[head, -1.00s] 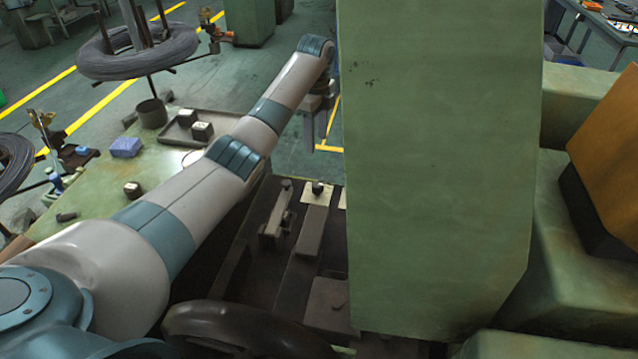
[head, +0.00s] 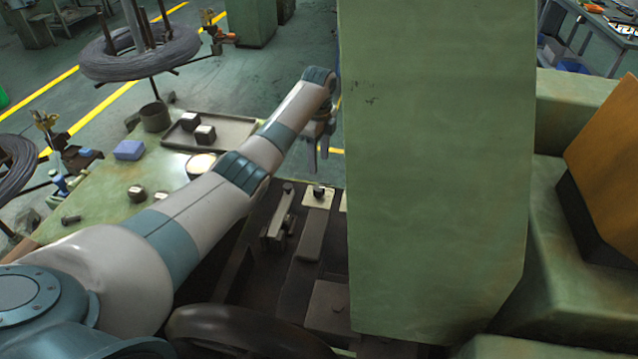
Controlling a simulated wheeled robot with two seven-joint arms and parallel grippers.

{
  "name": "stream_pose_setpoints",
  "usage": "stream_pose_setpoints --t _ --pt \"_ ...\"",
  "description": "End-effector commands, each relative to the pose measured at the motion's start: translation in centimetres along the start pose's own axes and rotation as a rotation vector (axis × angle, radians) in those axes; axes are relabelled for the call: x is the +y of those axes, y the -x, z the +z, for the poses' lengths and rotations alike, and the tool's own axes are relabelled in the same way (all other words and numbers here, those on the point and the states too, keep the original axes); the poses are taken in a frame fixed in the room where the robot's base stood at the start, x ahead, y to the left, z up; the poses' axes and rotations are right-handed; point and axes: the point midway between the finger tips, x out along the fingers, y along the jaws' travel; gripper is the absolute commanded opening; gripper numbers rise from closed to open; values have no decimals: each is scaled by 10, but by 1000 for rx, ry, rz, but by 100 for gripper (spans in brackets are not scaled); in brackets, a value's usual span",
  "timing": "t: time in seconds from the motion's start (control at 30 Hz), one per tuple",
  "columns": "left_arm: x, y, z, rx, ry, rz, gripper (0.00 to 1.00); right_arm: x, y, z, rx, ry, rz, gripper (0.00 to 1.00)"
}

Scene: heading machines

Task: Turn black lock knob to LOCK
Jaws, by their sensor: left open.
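A small black knob (head: 319,191) stands on a pale plate (head: 317,200) on the dark machine bed, left of the green column. I cannot read any LOCK marking, so I cannot tell its setting or be sure it is the lock knob. My left gripper (head: 318,155) hangs fingers down, just beyond and above this knob in the picture, close to the column's left edge. Its two fingers are apart with nothing visible between them. It does not appear to touch the knob. My right gripper is not in view.
The tall green column (head: 435,170) blocks the view to the right. A dark handwheel (head: 245,325) is at the bottom. The green table (head: 105,205) at left holds a tray (head: 232,128), a blue block (head: 130,150) and small parts. A wire coil (head: 138,55) stands behind.

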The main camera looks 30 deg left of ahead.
Motion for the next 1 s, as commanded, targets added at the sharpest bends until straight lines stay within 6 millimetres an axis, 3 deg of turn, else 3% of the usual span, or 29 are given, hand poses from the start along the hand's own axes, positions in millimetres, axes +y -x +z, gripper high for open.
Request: stream_pose_setpoints --t 0.3,0.53,0.73,1.0 --pt "2 -58 -1 1 1 5 47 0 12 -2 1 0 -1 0" --pt "0 -92 0 0 1 2 47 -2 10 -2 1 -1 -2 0" --pt "0 -109 0 0 0 2 47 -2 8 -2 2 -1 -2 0" --pt "0 -114 0 -1 -1 0 47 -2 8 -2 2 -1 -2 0"
